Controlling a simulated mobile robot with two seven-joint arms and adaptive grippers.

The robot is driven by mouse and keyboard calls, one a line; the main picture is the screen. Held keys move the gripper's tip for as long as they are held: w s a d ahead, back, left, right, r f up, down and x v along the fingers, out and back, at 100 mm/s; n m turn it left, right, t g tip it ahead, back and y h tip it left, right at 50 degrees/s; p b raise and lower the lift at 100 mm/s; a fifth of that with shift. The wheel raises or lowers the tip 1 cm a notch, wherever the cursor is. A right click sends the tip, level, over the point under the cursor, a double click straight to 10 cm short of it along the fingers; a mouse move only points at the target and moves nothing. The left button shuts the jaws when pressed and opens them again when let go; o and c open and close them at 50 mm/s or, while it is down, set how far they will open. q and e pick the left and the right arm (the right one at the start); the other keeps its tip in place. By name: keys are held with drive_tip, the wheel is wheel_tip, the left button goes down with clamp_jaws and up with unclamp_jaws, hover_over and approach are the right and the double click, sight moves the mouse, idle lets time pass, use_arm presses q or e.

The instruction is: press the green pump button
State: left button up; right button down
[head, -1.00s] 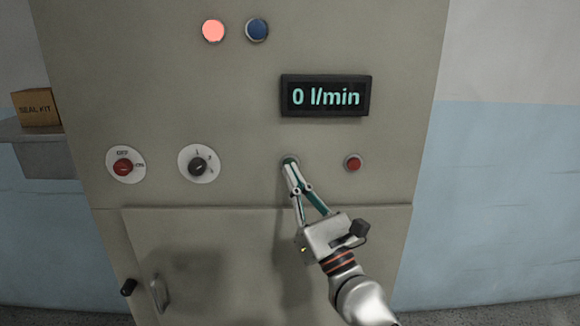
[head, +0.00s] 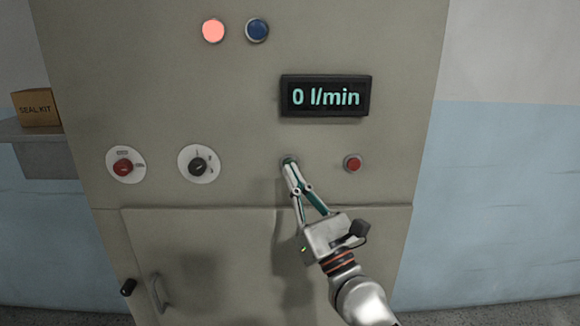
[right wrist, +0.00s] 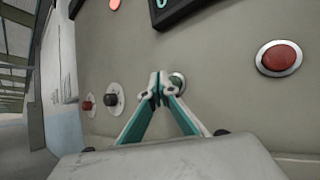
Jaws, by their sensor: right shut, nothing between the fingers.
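The green pump button (head: 287,160) sits on the grey panel below the display, mostly hidden behind my fingertips in the head view. In the right wrist view the button (right wrist: 178,82) shows as a dark green cap in a metal ring, just right of the fingertips. My right gripper (head: 290,166) is shut and empty, its tips at the button. I cannot tell whether they touch it. The gripper also shows in the right wrist view (right wrist: 158,88). My left gripper is not in view.
A red button (head: 353,163) is right of the green one. A black rotary knob (head: 198,167) and a red switch (head: 123,167) are to the left. The display (head: 326,96) reads 0 l/min. A red lamp (head: 213,30) looks lit beside a blue lamp (head: 257,30). A door handle (head: 158,294) protrudes below.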

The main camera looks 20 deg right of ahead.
drive_tip(key=shift+w, duration=0.1)
drive_tip(key=shift+w+d, duration=0.1)
drive_tip(key=shift+w, duration=0.2)
drive_tip(key=shift+w+d, duration=0.15)
drive_tip(key=shift+w, duration=0.3)
idle(0.6)
drive_tip(key=shift+s, duration=0.15)
idle(0.3)
drive_tip(key=shift+s+a, duration=0.25)
drive_tip(key=shift+s, duration=0.45)
drive_tip(key=s, duration=0.2)
drive_tip(key=s+a+p, duration=0.1)
drive_tip(key=s, duration=0.1)
drive_tip(key=shift+s+a, duration=0.2)
drive_tip(key=shift+s, duration=0.2)
